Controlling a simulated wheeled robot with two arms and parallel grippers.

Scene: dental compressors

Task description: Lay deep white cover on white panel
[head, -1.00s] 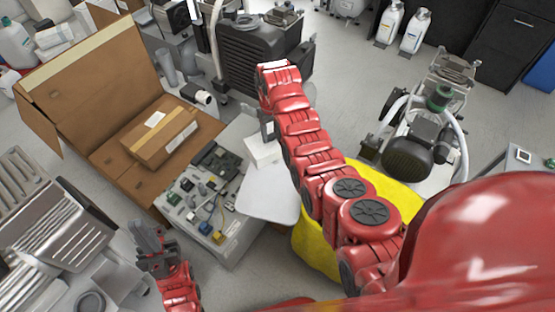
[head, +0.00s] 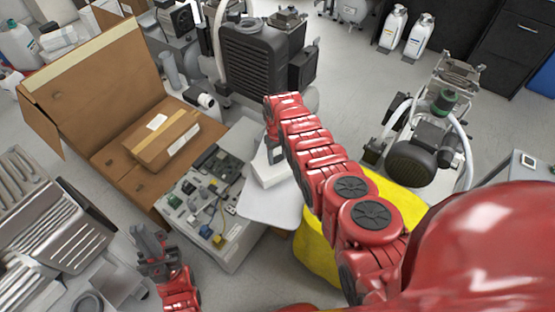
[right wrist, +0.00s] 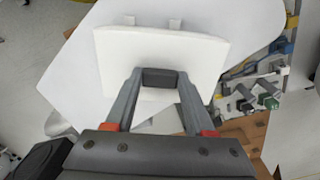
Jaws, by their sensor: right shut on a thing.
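The deep white cover (head: 268,173) is a thick white block. My right gripper (head: 272,150) is shut on it, and the arm partly hides the grip in the head view. In the right wrist view the cover (right wrist: 160,48) lies across both fingertips (right wrist: 160,78), with two small tabs on its far edge. The white panel (head: 268,207) is a flat, pale sheet beside the circuit-board bench. The cover overlaps the panel (right wrist: 85,65) in both views; I cannot tell whether they touch. My left gripper (head: 151,240) is empty and open at the lower left, away from both.
A grey bench with circuit boards (head: 205,195) adjoins the panel on the left. An open cardboard box (head: 95,85) stands beyond it. A black compressor (head: 255,55) is behind, and a yellow object (head: 320,245) is right of the panel.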

